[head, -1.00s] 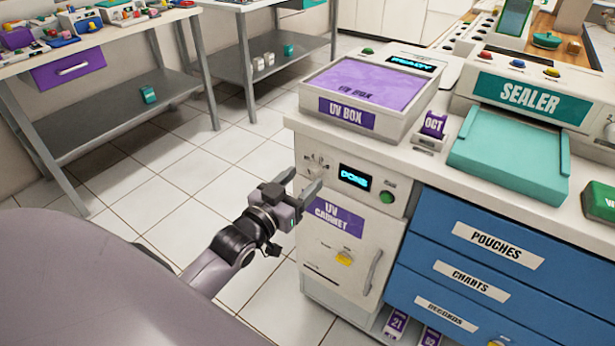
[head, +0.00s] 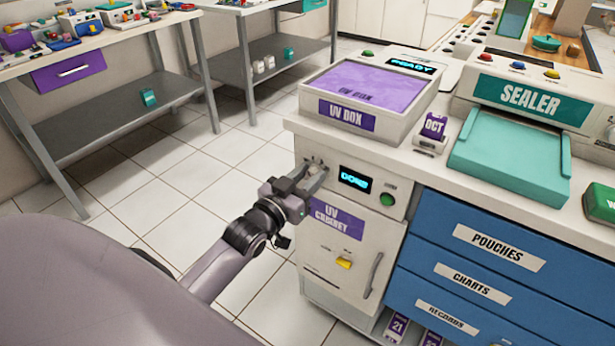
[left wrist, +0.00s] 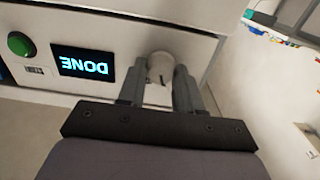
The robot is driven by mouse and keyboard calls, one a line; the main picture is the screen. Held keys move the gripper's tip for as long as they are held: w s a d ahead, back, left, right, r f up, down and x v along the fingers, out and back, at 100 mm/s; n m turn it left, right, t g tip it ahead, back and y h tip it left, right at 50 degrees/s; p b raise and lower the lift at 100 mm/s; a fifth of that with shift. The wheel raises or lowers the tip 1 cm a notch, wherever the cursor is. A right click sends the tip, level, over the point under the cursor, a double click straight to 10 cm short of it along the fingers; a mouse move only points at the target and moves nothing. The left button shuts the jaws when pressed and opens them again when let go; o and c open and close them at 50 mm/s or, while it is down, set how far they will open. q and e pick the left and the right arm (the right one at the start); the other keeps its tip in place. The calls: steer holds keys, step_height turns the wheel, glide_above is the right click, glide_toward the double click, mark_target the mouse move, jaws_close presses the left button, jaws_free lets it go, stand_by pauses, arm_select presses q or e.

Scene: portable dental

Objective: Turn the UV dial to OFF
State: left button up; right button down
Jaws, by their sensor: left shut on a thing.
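The UV cabinet (head: 318,250) stands under the counter, with a purple label and a small screen (head: 355,179) reading DONE. The UV dial (left wrist: 161,68) is a pale round knob on its upper front panel, beside the screen. My left gripper (head: 318,172) is at the dial, and in the left wrist view its two fingers (left wrist: 158,88) sit on either side of the knob, shut on it. The fingers hide most of the dial's markings, so I cannot read its setting. My right gripper is not in view.
A green button (head: 387,199) is right of the screen. A yellow latch (head: 344,263) and a grey handle (head: 373,275) are on the cabinet door. The UV box (head: 347,117) sits on the counter above. Blue drawers (head: 470,262) are to the right. Open floor lies left.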

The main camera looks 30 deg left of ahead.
arm_select(q)
steer(key=shift+r+n+p, duration=0.2)
steer(key=shift+n+p, duration=0.9)
steer(key=shift+p, duration=0.05)
steer(key=shift+n+p, duration=0.9)
steer(key=shift+n, duration=0.2)
steer(key=shift+a+f+n+p, duration=0.1)
steer(key=shift+n+p, duration=0.25)
steer(key=shift+n, duration=0.45)
steer(key=shift+f+n+p, duration=0.1)
steer(key=shift+n+p, duration=0.25)
steer(key=shift+n, duration=0.55)
steer(key=o, duration=1)
